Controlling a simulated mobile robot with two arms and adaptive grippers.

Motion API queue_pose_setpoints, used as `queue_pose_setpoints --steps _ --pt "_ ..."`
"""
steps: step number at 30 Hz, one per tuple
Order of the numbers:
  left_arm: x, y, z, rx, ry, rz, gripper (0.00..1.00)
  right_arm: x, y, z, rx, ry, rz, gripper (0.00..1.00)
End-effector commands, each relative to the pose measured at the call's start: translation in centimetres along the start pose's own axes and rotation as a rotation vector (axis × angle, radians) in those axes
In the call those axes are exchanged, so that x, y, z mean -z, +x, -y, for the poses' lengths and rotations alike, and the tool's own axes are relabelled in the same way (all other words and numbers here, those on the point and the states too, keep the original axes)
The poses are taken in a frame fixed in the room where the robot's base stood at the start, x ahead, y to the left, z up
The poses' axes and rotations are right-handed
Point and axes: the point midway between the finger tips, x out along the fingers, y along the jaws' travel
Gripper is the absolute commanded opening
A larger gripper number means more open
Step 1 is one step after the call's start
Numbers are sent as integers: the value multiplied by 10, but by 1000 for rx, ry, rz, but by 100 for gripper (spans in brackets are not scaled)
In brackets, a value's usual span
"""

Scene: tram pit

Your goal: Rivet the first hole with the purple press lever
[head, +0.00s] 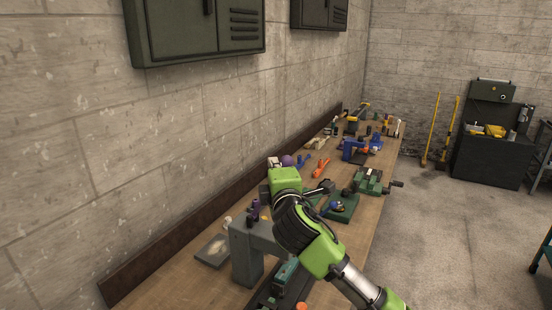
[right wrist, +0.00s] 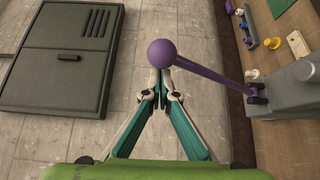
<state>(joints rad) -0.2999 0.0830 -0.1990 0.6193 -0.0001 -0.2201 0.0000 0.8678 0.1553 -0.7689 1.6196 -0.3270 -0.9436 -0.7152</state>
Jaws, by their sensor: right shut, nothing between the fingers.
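The purple press lever has a round purple knob (head: 287,160) and a purple bar. The knob (right wrist: 162,53) shows in the right wrist view, its bar running right to a pivot on the grey press (right wrist: 285,98). The press (head: 248,250) stands on the bench in the head view, partly covered by my right arm. My right gripper (right wrist: 165,77) is shut and empty, its teal fingers meeting just below the knob in the picture; I cannot tell whether they touch it. In the head view, its green body hides most of the lever. The rivet hole cannot be made out. My left gripper is out of view.
The wooden bench (head: 170,291) runs along the wall and carries several tools, including a green vise (head: 369,181) and an orange tool (head: 322,166). A grey plate (head: 214,250) lies left of the press. Dark cabinets (head: 195,30) hang above. The floor at right is open.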

Motion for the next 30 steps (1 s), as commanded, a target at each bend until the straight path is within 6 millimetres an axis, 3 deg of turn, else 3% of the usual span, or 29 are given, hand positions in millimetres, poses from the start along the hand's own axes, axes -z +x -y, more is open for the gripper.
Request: queue_pose_setpoints --steps 17,23,30 --pt "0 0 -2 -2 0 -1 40 -6 -3 2 -5 7 -1 0" --pt "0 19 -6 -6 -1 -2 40 -13 -6 11 -41 54 0 0" --pt "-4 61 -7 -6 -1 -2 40 -32 -14 26 -143 189 1 0"
